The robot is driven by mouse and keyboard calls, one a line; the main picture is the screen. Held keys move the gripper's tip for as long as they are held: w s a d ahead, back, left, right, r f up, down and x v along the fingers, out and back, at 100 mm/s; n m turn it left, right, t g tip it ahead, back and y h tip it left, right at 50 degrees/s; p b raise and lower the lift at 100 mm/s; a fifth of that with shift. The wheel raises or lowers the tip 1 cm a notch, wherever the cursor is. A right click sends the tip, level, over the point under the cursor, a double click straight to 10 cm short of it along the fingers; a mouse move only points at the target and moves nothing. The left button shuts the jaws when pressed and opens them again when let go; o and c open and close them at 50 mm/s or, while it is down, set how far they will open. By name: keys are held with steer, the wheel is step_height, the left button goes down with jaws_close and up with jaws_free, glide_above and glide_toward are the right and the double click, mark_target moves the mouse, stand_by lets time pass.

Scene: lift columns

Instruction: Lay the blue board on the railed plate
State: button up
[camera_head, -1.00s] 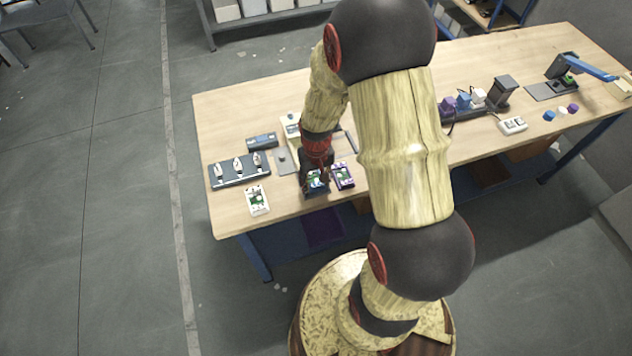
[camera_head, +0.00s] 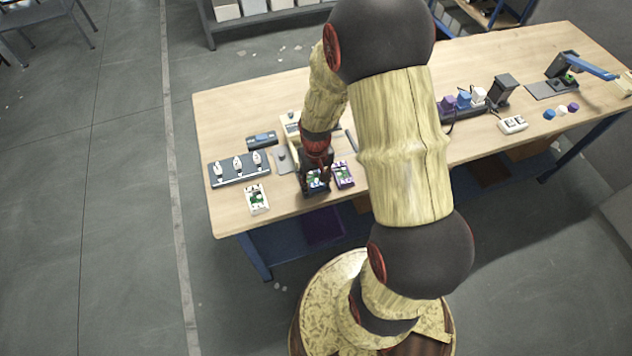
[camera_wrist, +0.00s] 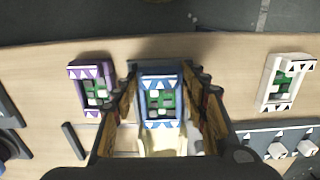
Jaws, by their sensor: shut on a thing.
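The blue board (camera_wrist: 161,98), with white triangle marks and a green circuit area, lies between the fingers of my gripper (camera_wrist: 160,108) in the wrist view. My gripper is shut on it by its left and right sides. In the head view my gripper (camera_head: 315,180) is low over the table's front edge, and the blue board (camera_head: 318,180) shows partly below it. A dark edge surrounds the board's near end. I cannot tell whether this is the railed plate or shadow, nor whether the board touches a surface.
A purple board (camera_head: 343,175) lies close to the right of my gripper, and a white board (camera_head: 257,199) to the left. A dark rack with several white-topped pieces (camera_head: 238,168), a grey plate (camera_head: 282,161) and a blue-and-black device (camera_head: 262,139) stand behind. The table's (camera_head: 235,110) back left is clear.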

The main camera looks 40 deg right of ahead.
steer(key=shift+s+f, duration=0.2)
steer(key=shift+f, duration=0.15)
stand_by(0.3)
steer(key=o, duration=0.7)
steer(key=shift+o, duration=1.4)
steer(key=shift+f, duration=0.1)
steer(key=shift+o, duration=0.9)
steer(key=shift+o, duration=0.8)
steer(key=shift+w, duration=0.15)
steer(key=o, duration=0.3)
steer(key=shift+o, duration=0.2)
steer(key=shift+r, duration=0.25)
steer(key=shift+r+p, duration=2.2)
steer(key=shift+r, duration=0.8)
